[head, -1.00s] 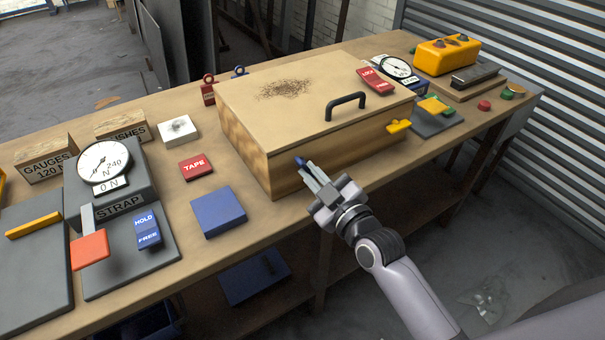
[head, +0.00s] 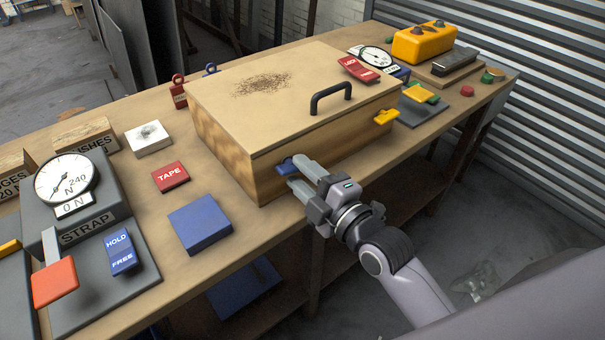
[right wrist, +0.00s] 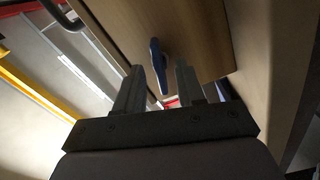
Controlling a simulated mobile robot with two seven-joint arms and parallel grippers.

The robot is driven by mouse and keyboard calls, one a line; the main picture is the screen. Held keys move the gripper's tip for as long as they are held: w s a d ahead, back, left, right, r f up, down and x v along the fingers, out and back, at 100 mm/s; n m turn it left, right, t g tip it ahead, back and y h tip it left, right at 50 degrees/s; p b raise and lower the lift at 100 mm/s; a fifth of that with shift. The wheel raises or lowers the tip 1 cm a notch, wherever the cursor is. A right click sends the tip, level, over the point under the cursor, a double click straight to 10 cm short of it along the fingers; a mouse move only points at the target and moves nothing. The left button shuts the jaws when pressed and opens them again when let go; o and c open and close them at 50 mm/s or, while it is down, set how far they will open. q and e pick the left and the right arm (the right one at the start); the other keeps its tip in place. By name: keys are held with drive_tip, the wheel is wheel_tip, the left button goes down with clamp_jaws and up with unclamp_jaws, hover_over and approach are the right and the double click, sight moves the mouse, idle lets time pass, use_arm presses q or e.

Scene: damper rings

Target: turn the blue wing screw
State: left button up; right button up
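The blue wing screw (head: 286,169) sits on the front face of the wooden box (head: 225,150), near its left end. My right gripper (head: 294,172) is in front of that face with its two fingers apart, and their tips are at the screw. In the right wrist view the blue wing (right wrist: 158,66) stands long and nearly upright in the gap between the fingers, closer to the left finger. I see a gap to the right finger; contact with the left one I cannot tell. My left gripper is not in view.
A yellow wing screw (head: 387,117) is on the same box face, farther right. A black handle (head: 331,97) stands on the lid. A blue block (head: 201,224) and the strap gauge unit (head: 75,195) are left of the box. Free floor lies in front of the bench.

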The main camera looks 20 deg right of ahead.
drive_tip(key=shift+s, duration=0.15)
drive_tip(key=shift+p+v, duration=0.4)
drive_tip(key=shift+v, duration=0.4)
drive_tip(key=p+v, duration=0.2)
drive_tip(key=v, duration=0.4)
idle(0.4)
